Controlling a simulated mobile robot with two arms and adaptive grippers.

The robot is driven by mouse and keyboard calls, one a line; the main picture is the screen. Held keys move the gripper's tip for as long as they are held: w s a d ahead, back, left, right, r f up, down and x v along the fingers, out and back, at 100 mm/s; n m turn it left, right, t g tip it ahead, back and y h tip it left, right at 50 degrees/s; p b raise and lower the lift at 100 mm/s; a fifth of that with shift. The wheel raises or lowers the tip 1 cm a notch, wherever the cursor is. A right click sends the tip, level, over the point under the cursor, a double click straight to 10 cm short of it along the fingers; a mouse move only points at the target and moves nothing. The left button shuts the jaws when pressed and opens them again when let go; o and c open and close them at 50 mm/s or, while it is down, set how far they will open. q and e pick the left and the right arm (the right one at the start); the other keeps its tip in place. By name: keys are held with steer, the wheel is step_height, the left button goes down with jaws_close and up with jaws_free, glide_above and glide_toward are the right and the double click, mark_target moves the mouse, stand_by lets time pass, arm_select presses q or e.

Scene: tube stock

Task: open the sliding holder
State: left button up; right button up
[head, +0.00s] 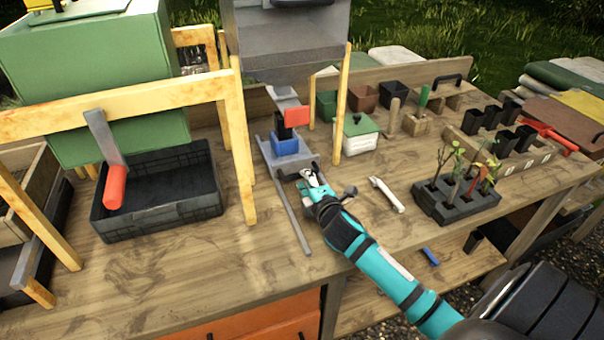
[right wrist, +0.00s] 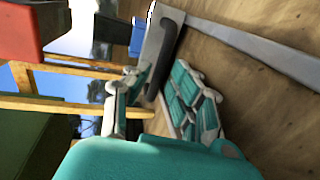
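The sliding holder (head: 272,146) is a grey metal piece on the workbench, right of the black tray. A blue block (head: 286,145) and a red block (head: 297,115) are on it. Its dark handle (right wrist: 163,66) is at the front end and shows in the right wrist view. My right gripper (head: 311,180) is at that front end. In the right wrist view its fingers (right wrist: 160,84) are on both sides of the handle and look closed on it. My left gripper is not in view.
A grey metal strip (head: 293,214) lies left of my right gripper. A black tray (head: 170,208) with a red-handled tool and wooden posts (head: 243,150) stand left. A white-handled piece (head: 386,194) and a black plant tray (head: 455,204) are right. The front bench is mostly clear.

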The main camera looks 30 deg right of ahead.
steer(key=x, duration=0.2)
steer(key=shift+w+f, duration=0.1)
steer(key=shift+w, duration=0.25)
steer(key=shift+w+d+f, duration=0.1)
steer(key=shift+w+d, duration=0.05)
steer(key=shift+w, duration=0.35)
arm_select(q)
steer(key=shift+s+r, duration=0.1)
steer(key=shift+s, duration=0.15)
arm_select(e)
jaws_close()
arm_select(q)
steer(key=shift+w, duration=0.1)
